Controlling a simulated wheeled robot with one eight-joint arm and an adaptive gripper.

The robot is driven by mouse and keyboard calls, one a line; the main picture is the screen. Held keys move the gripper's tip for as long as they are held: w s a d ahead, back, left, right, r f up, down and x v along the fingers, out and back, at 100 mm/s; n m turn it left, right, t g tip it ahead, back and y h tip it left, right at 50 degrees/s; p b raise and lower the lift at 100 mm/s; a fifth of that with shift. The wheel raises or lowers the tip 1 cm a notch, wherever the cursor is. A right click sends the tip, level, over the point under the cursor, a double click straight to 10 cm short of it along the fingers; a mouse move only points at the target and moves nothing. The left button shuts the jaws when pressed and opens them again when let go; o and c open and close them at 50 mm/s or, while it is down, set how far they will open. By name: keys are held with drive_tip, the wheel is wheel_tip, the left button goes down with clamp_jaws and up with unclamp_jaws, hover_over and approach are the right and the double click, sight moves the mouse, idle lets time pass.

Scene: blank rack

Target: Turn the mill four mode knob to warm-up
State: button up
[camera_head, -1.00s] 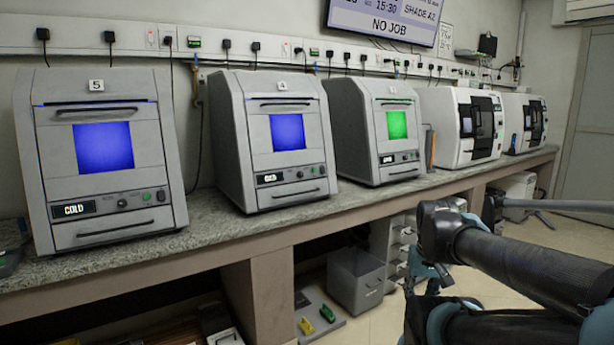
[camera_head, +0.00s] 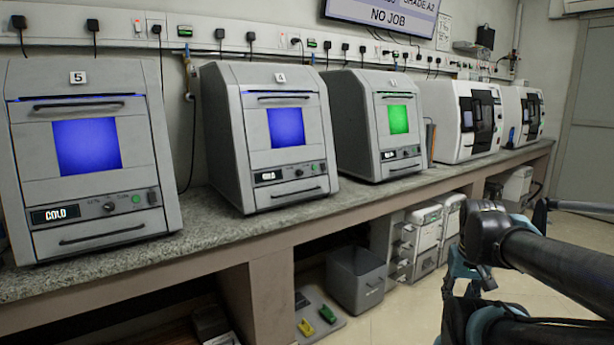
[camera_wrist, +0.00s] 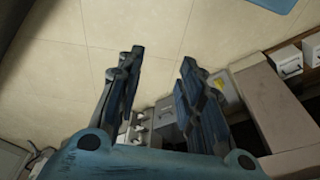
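The mill marked 4 (camera_head: 224,120) stands on the bench left of centre in the head view, a grey box with a blue-lit window. Its control strip below the window has a dark display (camera_head: 269,176), apparently reading COLD, and a small round mode knob (camera_head: 299,173) beside it. The knob's pointer and markings are too small to read. My gripper (camera_wrist: 160,68) is open and empty in the wrist view, its two blue-grey fingers apart above the floor. In the head view my arm is at the lower right, well away from the mill.
Mill 5 (camera_head: 88,192), also reading COLD, stands to the left. A green-windowed mill (camera_head: 357,125) and two white machines (camera_head: 449,135) stand to the right. The stone-topped bench (camera_head: 212,233) runs beneath them. A grey bin (camera_head: 357,280) and drawer units stand below; the floor at right is clear.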

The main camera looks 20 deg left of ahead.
drive_tip(key=m+t+y, duration=0.3)
drive_tip(key=t+y, duration=0.5)
drive_tip(key=y, duration=0.4)
approach(302, 173)
drive_tip(key=x, duration=0.8)
drive_tip(key=shift+w+a, duration=0.15)
drive_tip(key=shift+n, duration=0.3)
clamp_jaws()
